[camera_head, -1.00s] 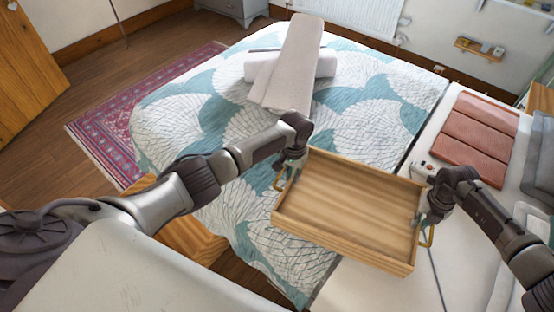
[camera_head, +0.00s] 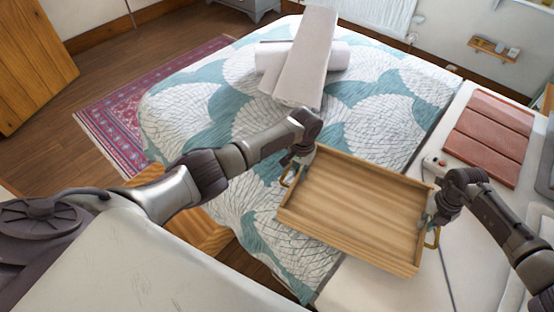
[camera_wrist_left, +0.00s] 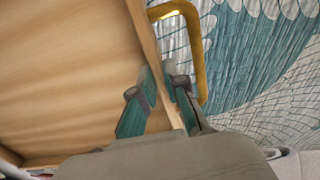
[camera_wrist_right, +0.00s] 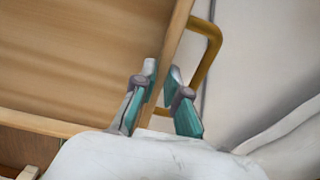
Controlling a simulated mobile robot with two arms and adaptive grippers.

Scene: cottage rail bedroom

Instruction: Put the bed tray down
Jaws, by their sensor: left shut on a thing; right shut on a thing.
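The bed tray (camera_head: 350,208) is a light wooden tray with low walls and a brass handle at each end. It is empty and sits over the near right edge of the bed; I cannot tell whether it touches the bedding. My left gripper (camera_head: 292,168) is shut on the tray's left wall, and the left wrist view shows its fingers (camera_wrist_left: 158,92) either side of that wall beside the brass handle. My right gripper (camera_head: 430,222) is shut on the right wall, and the right wrist view shows its fingers (camera_wrist_right: 162,88) on both sides of it.
The bed (camera_head: 225,125) has a teal and white patterned cover. Rolled and folded pale towels (camera_head: 305,60) lie on its far part. A white surface (camera_head: 460,195) with reddish folded pieces (camera_head: 493,135) is on the right. A red rug (camera_head: 125,115) lies on the floor at left.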

